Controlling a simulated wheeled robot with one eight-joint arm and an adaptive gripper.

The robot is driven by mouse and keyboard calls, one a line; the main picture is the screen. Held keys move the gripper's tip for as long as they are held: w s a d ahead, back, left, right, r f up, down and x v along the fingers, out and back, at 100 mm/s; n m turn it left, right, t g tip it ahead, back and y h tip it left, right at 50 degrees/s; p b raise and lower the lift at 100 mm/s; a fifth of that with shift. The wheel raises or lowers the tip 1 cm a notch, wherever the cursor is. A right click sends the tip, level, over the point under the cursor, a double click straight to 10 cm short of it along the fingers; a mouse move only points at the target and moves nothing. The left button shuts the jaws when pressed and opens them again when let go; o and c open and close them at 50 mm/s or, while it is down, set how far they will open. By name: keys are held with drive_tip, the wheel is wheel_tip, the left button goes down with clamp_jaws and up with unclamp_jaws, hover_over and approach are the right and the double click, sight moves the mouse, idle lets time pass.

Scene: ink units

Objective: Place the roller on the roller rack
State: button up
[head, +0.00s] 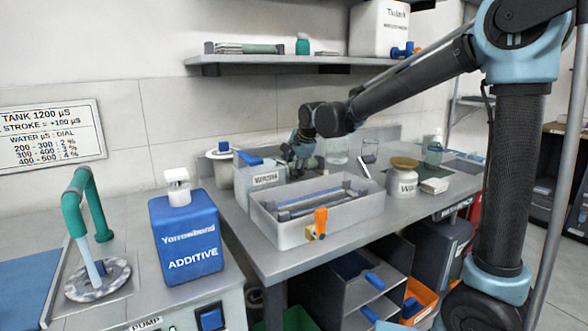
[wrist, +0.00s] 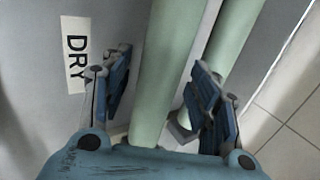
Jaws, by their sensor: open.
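In the wrist view, two pale green rollers run side by side, a nearer roller (wrist: 165,70) and another roller (wrist: 234,45) to its right. My gripper (wrist: 160,90) is open. The nearer roller lies between its two blue-padded fingers, with a visible gap on the left; the right finger overlaps the space between the rollers. A grey surface with a DRY label (wrist: 75,55) lies to the left. In the head view, my gripper (head: 302,148) is at the back of the bench, behind the grey tray; the rollers there are hidden or too small to tell. I cannot identify the roller rack for sure.
The grey tray (head: 330,229) on the bench holds long bars and has an orange tap. A WASH container (head: 263,180) and a white tub (head: 404,180) stand close by. A blue ADDITIVE jug (head: 186,238) stands left. A wall shelf (head: 290,60) hangs above.

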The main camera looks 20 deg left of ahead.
drive_tip(key=v, duration=1.2)
